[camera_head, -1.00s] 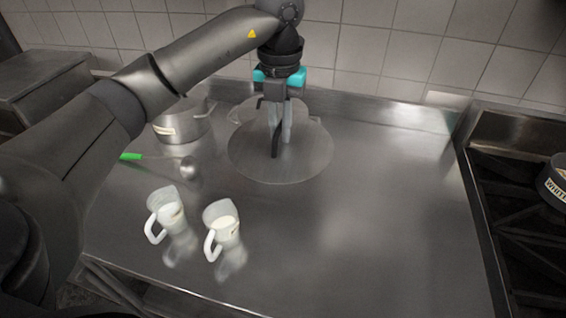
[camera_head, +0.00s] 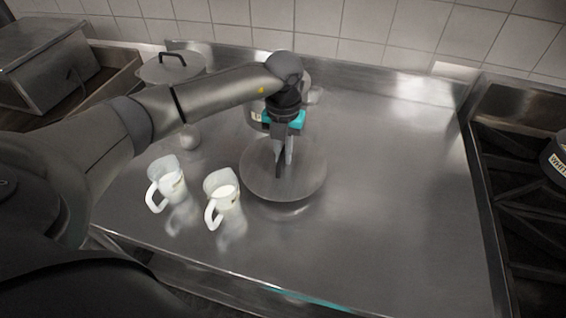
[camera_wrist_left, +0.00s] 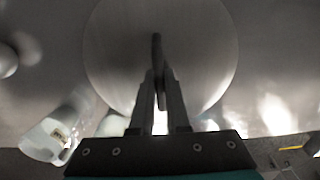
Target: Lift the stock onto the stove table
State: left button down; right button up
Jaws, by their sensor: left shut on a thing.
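My left gripper (camera_head: 281,165) is shut on the black handle of a round metal lid (camera_head: 305,182). The lid is held over the front middle of the steel table, with a reflection below it. It also shows in the left wrist view (camera_wrist_left: 110,60) beneath the fingers. Behind the gripper stands a metal pot (camera_head: 254,116), mostly hidden by my arm; its label cannot be read. Another pot's lid (camera_head: 158,72), with a black handle, shows at the back left; its body is hidden. I cannot tell which pot holds the stock. My right gripper is not in view.
Two white-handled jugs (camera_head: 166,183) and (camera_head: 222,195) stand left of the held lid. A ladle bowl (camera_head: 190,138) lies behind them. The steel table (camera_head: 400,180) is clear on the right. A stove (camera_head: 515,215) with a labelled pot (camera_head: 553,160) stands at the right edge.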

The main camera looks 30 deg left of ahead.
aim_at(283, 164)
pick_arm(q)
jog(key=shift+f, duration=1.85)
jog(key=shift+f, duration=0.1)
jog(key=c, duration=0.9)
grip_release()
